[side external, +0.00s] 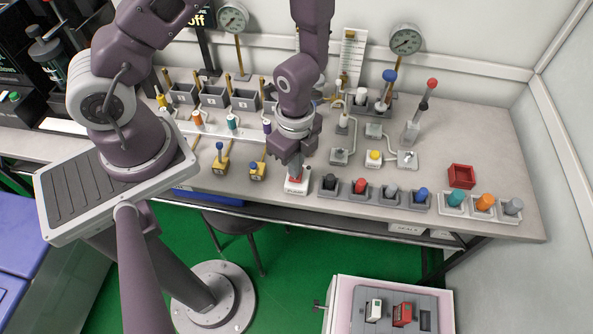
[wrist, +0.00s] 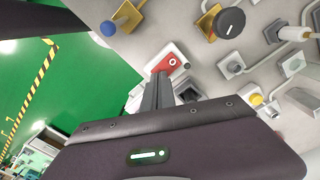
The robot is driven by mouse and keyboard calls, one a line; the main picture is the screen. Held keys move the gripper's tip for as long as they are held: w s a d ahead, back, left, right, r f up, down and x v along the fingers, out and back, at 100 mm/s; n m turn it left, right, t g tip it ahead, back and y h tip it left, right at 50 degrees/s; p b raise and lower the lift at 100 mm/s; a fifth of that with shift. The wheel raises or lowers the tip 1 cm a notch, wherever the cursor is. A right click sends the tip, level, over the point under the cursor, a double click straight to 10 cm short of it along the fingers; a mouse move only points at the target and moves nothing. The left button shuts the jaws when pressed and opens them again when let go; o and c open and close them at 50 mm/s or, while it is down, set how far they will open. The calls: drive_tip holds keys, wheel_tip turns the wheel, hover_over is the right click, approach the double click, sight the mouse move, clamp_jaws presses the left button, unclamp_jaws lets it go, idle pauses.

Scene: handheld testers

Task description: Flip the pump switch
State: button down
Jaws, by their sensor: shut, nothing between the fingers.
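The pump switch (side external: 297,184) is a small white box with a red rocker at the front edge of the bench in the side external view. In the wrist view its red rocker (wrist: 168,64) shows a white ring mark near the far end. My gripper (side external: 294,170) points down over the switch with its fingers together and empty. In the wrist view the shut fingertips (wrist: 160,78) are at the near end of the rocker and hide part of the switch. I cannot tell whether they touch it.
A grey tray of coloured handheld pieces (side external: 345,197) stands right of the switch. Yellow-based levers (side external: 221,160) stand to the left. Valve blocks and a yellow button (side external: 374,157) are behind it to the right. A red open box (side external: 461,176) sits farther right. The bench drops to green floor in front.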

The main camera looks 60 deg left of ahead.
drive_tip(key=shift+f, duration=0.95)
idle(0.6)
drive_tip(key=shift+r, duration=3.65)
drive_tip(key=a+r+n+t+y, duration=0.1)
drive_tip(key=a+r+n, duration=0.25)
drive_tip(key=r, duration=0.45)
drive_tip(key=a+r+n+t+y, duration=0.1)
drive_tip(key=a+r+n+t, duration=0.2)
drive_tip(key=r, duration=0.5)
drive_tip(key=s+d+r+n+t+h, duration=0.1)
drive_tip(key=s+d+r+n+h, duration=0.1)
drive_tip(key=s+r+n, duration=0.6)
wheel_tip(320, 180, up, 2)
drive_tip(key=s, duration=0.2)
drive_tip(key=shift+s+r+t, duration=0.25)
drive_tip(key=shift+s+t, duration=0.05)
drive_tip(key=shift+s, duration=0.1)
drive_tip(key=shift+d+n, duration=0.1)
drive_tip(key=shift+n, duration=0.15)
